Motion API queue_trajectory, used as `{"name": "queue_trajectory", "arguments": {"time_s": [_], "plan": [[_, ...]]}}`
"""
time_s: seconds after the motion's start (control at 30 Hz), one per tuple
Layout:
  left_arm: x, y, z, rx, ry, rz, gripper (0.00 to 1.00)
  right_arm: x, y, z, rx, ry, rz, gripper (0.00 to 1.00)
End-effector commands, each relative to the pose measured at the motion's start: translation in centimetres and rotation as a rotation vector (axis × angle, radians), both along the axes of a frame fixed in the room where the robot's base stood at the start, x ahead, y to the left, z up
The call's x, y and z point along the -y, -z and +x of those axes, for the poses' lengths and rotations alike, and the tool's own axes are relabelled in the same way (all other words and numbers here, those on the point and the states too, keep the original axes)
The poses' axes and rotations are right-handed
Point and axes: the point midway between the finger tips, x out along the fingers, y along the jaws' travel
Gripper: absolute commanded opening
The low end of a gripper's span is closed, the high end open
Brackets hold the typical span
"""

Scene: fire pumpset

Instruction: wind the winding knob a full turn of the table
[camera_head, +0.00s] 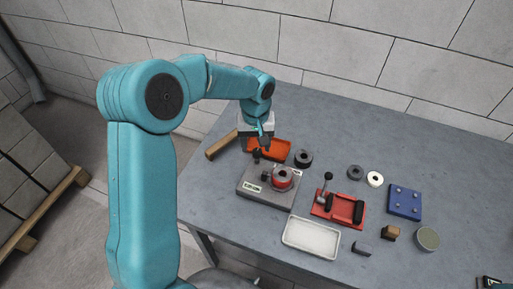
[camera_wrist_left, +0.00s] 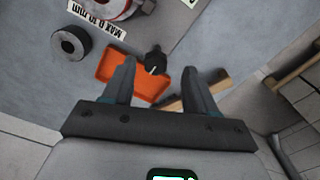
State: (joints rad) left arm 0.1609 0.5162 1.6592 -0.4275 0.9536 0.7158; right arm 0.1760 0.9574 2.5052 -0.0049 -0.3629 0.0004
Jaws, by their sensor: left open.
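The winding knob (camera_head: 256,154) is small and black and stands at the back left of a grey device (camera_head: 255,187) with a round red and white table (camera_head: 285,177) on top. My left gripper (camera_head: 262,143) is above and just behind the knob, pointing down. In the left wrist view the knob (camera_wrist_left: 156,61) has a white mark and shows just beyond the gap between the spread fingertips of my left gripper (camera_wrist_left: 160,68). The left gripper is open and empty, and it looks apart from the knob. My right gripper is out of view.
An orange tray (camera_head: 281,147) lies behind the device, beside a wooden bar (camera_head: 221,146). A dark ring (camera_head: 303,158) stands at its right. A red fixture (camera_head: 338,208), a white tray (camera_head: 311,238) and a blue plate (camera_head: 404,202) lie further right. The bench's back right is clear.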

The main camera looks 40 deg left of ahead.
Motion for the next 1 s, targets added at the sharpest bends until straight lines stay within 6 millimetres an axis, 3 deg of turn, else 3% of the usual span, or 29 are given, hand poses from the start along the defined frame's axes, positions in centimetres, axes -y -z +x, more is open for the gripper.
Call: {"name": "queue_trajectory", "arguments": {"time_s": [0.2,0.53,0.57,0.7,0.73,1.0], "plan": [[0.1,2.7,0.2,-0.001,0.0,-0.001,0.57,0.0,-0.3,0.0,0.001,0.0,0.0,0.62],[0.0,3.2,0.3,0.001,0.0,0.001,0.57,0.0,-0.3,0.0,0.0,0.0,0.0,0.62],[0.0,3.2,0.3,0.001,0.0,0.001,0.54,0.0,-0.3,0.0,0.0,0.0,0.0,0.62],[0.0,3.2,0.3,0.001,0.0,0.0,0.08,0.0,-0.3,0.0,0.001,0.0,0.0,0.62],[0.0,3.2,0.3,0.001,0.0,0.0,0.01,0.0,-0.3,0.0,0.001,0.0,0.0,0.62],[0.0,3.2,0.3,0.0,0.016,0.0,0.01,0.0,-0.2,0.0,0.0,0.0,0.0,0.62]]}}
